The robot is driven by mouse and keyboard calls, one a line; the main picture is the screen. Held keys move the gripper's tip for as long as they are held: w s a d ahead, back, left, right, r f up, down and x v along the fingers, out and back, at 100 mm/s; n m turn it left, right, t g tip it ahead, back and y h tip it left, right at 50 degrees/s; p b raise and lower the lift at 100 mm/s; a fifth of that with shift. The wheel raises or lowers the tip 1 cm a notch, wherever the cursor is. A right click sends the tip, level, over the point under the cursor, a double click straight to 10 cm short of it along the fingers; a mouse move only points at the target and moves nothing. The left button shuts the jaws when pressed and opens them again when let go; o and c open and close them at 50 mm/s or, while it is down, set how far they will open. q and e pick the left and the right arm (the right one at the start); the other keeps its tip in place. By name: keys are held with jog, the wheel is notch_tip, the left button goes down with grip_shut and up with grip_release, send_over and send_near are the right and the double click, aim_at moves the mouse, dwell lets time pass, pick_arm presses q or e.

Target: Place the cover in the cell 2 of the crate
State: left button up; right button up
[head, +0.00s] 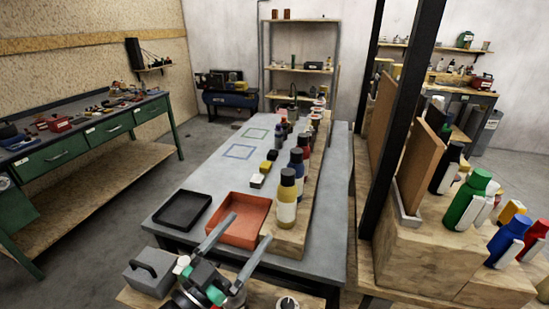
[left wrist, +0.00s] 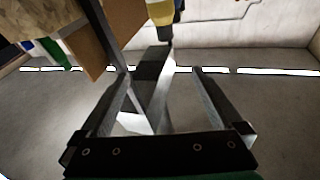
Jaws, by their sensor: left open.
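My left gripper (head: 250,227) is open and comes up from the bottom of the head view, its fingers over the near side of an orange-red open tray (head: 251,206). In the left wrist view its two fingers (left wrist: 160,78) are apart with no object held between them. A flat black rimmed tray or lid (head: 183,210) lies left of the orange-red tray on the grey table. I cannot tell which thing is the cover, or make out a crate with numbered cells. My right gripper is not in view.
Several bottles (head: 287,196) stand in a row on a wooden riser along the grey table's right side. Small yellow and black blocks (head: 258,181) lie mid-table. Blue (head: 238,152) and green outlines mark clear tabletop. A dark post (head: 405,120) rises at right.

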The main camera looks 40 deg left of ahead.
pick_arm(q)
jog(key=s+d+r+t+h, duration=0.1)
jog(key=d+r, duration=0.3)
jog(key=r, duration=0.6)
jog(key=s+d+r+m+t+h, duration=0.1)
jog(key=d+r+t+h, duration=0.1)
jog(key=r, duration=0.9)
jog(key=s+d+r+t+h, duration=0.1)
jog(key=d+r+t, duration=0.3)
jog(key=r, duration=0.6)
jog(key=shift+s+d+r+h, duration=0.3)
jog(key=shift+d+r+h, duration=0.1)
jog(key=shift+d, duration=0.65)
jog(key=shift+f+m, duration=0.1)
jog(key=shift+m, duration=0.2)
